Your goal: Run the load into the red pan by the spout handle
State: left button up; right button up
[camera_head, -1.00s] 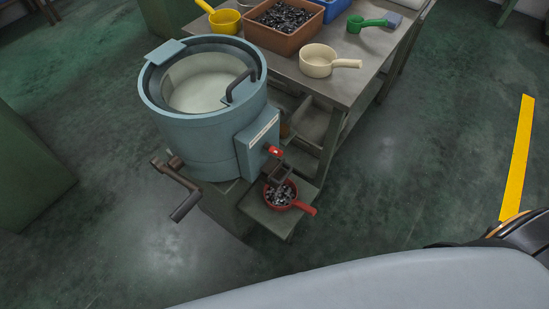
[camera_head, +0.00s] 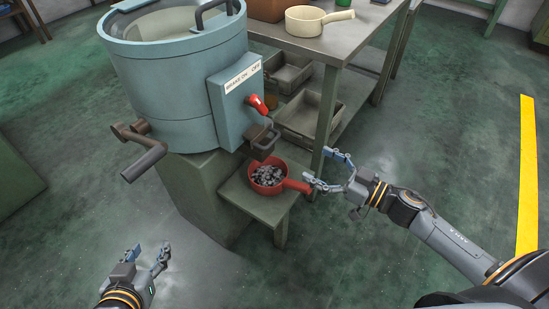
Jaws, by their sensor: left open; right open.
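The red pan (camera_head: 254,184) sits on a small stand under the spout of the blue-grey drum machine (camera_head: 172,95), with dark metal pieces in it. Its red handle (camera_head: 297,185) points right. The spout handle (camera_head: 257,105) is red and sits on the box on the drum's front, below a white label. The dark spout (camera_head: 263,139) hangs above the pan. My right gripper (camera_head: 328,168) is open and empty, close to the right of the pan's handle; I cannot tell if they touch. My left gripper (camera_head: 151,255) is open and empty, low at the left, over the floor.
A crank (camera_head: 144,160) juts from the drum's left side. The stand (camera_head: 262,207) is small. A workbench (camera_head: 350,47) behind holds a cream pan (camera_head: 305,22), with grey trays (camera_head: 311,116) on its lower shelf. The floor at front and right is clear.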

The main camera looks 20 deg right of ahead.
aim_at(272, 140)
jog(key=shift+w+a+r, duration=0.2)
jog(key=shift+w+a, duration=0.1)
jog(key=shift+a, duration=0.2)
pick_arm(q)
jog(key=w+d+r+t+h+b, duration=0.1)
jog(key=w+r+t, duration=0.3)
jog(key=r, duration=0.4)
jog(key=shift+d+r+t+h+b, duration=0.2)
jog(key=shift+d+t+h+b, duration=0.15)
jog(key=shift+d+t, duration=0.3)
pick_arm(e)
jog(key=shift+x, duration=6.45)
